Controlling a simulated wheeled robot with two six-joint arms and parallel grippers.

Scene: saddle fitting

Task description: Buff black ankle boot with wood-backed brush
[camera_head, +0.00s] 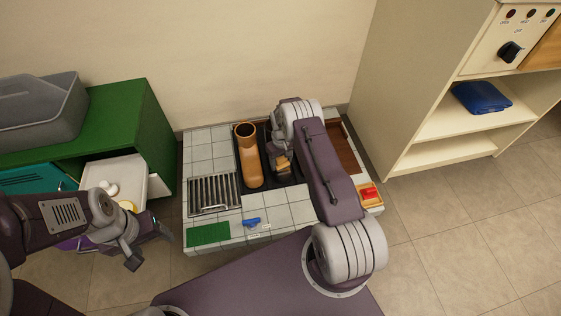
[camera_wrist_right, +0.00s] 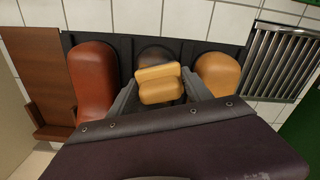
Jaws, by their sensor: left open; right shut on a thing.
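My right gripper (camera_wrist_right: 160,92) is shut on the wood-backed brush (camera_wrist_right: 158,86), a pale yellow wooden block in the right wrist view. The brush also shows in the head view (camera_head: 283,165) beneath my right wrist. Behind it in the right wrist view is the dark ankle boot (camera_wrist_right: 153,54), the middle one of three boots. The brush and fingers hide most of this boot. I cannot tell whether the brush touches it. My left gripper (camera_head: 148,247) is open and empty, left of the tiled table in the head view.
A tan boot (camera_head: 247,157) and a red-brown boot (camera_wrist_right: 92,80) flank the dark one on a black tray. The tiled table (camera_head: 205,150) also bears a metal grate (camera_head: 214,194), green mat (camera_head: 208,235), blue object (camera_head: 251,222) and red object (camera_head: 369,193). An open drawer (camera_head: 110,170) is near my left arm.

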